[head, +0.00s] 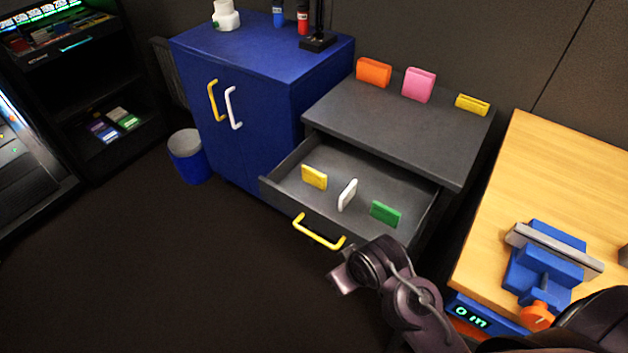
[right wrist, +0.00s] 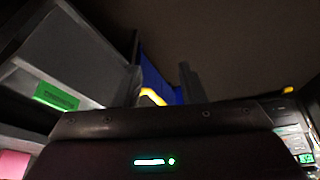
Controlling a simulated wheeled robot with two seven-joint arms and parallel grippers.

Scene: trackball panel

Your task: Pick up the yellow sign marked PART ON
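A yellow sign (head: 314,177) stands in the open drawer (head: 284,191) of the grey cabinet. Another small yellow sign (head: 472,105) is on the cabinet top at the back right. I cannot read lettering on either. My right gripper (head: 343,281) is in front of the drawer, just below its yellow handle (head: 319,232), apart from both signs. In the right wrist view its dark fingers (right wrist: 160,84) stand apart with nothing seen held between them; the yellow handle (right wrist: 152,97) shows beyond. My left gripper is not in view.
A white sign (head: 348,195) and green sign (head: 385,214) share the drawer. Orange (head: 373,72) and pink (head: 419,84) blocks stand on the grey top. A blue cabinet (head: 235,108) is left; a wooden table (head: 513,190) with a blue vise (head: 545,265) is right.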

